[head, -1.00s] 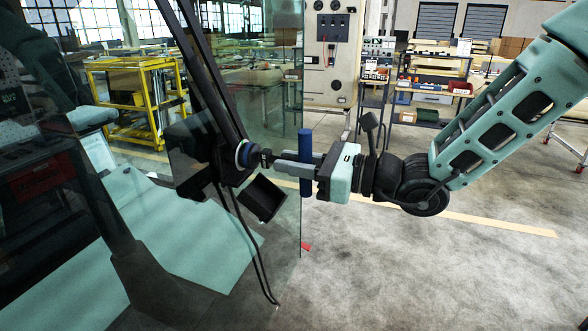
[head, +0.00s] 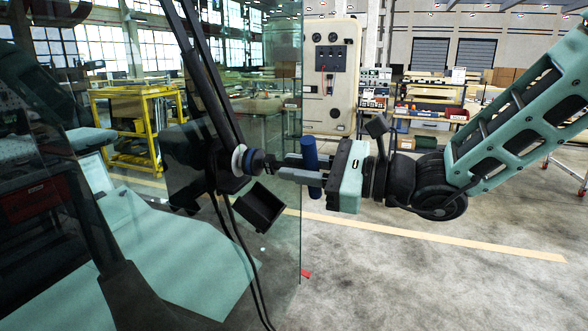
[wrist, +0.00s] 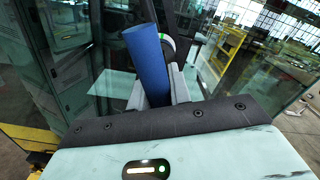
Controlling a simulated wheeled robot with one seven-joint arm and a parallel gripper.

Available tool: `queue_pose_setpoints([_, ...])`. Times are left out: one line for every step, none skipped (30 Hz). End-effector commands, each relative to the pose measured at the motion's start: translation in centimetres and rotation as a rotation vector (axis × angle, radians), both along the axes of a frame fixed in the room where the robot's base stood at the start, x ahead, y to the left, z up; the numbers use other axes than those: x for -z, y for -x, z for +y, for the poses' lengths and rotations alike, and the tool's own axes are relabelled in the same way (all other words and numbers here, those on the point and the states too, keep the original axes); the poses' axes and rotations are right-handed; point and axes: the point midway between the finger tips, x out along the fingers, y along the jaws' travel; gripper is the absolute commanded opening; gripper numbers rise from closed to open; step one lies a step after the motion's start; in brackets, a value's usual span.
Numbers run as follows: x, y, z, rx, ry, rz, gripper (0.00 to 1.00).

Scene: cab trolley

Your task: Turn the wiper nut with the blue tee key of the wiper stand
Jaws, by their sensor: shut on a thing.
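The blue tee key (head: 309,153) has a thick blue crossbar, near upright with its top leaning slightly left. My gripper (head: 303,172) is shut on this crossbar, which sticks out above and below the fingers. In the wrist view the blue bar (wrist: 147,58) stands between the pale fingers. To the left, at the foot of the dark wiper arm (head: 207,75), is the wiper pivot (head: 240,160) with a pale ring and a blue ring. The key's dark end meets or nearly meets it. The wiper nut is hidden there, so I cannot tell how it is seated.
A glass pane (head: 280,80) stands upright just behind the pivot. A black box (head: 259,206) and dark cables (head: 242,258) hang below it. A yellow frame cart (head: 135,125) and a shelf trolley (head: 430,115) stand farther back. The floor at right is open.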

Motion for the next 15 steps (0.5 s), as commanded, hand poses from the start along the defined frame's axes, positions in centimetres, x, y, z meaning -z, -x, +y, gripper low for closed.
queue_pose_setpoints([-0.1, 0.1, -0.3, 0.002, 0.0, -0.001, 0.0])
queue_pose_setpoints([-0.1, 0.1, -0.5, 0.002, 0.0, -0.001, 0.0])
queue_pose_setpoints([-0.1, 0.2, -0.7, 0.001, 0.0, -0.001, 0.0])
queue_pose_setpoints([-0.1, 0.3, -0.8, 0.001, 0.0, -0.001, 0.0])
queue_pose_setpoints([-0.1, 0.3, -1.0, 0.001, 0.0, -0.001, 0.0])
queue_pose_setpoints([0.0, 0.4, -1.2, 0.001, 0.0, -0.001, 0.0])
queue_pose_setpoints([0.0, 0.5, -1.4, 0.0, 0.0, -0.001, 0.0])
queue_pose_setpoints([-0.1, 0.6, -1.5, 0.0, -0.001, 0.0, 0.0])
queue_pose_setpoints([-0.1, 0.6, -1.8, 0.0, -0.001, 0.0, 0.0])
queue_pose_setpoints([-0.1, 0.7, -1.9, 0.001, 0.0, -0.001, 0.0])
queue_pose_setpoints([-0.1, 0.7, -2.1, 0.002, 0.0, -0.001, 0.0])
queue_pose_setpoints([-0.1, 0.8, -2.3, 0.002, 0.0, -0.001, 0.0])
queue_pose_setpoints([-0.1, 0.8, -2.5, 0.002, 0.001, -0.002, 0.0])
queue_pose_setpoints([-0.1, 0.9, -2.6, 0.001, 0.0, -0.002, 0.0])
queue_pose_setpoints([-0.1, 1.0, -2.9, 0.001, 0.0, -0.001, 0.0])
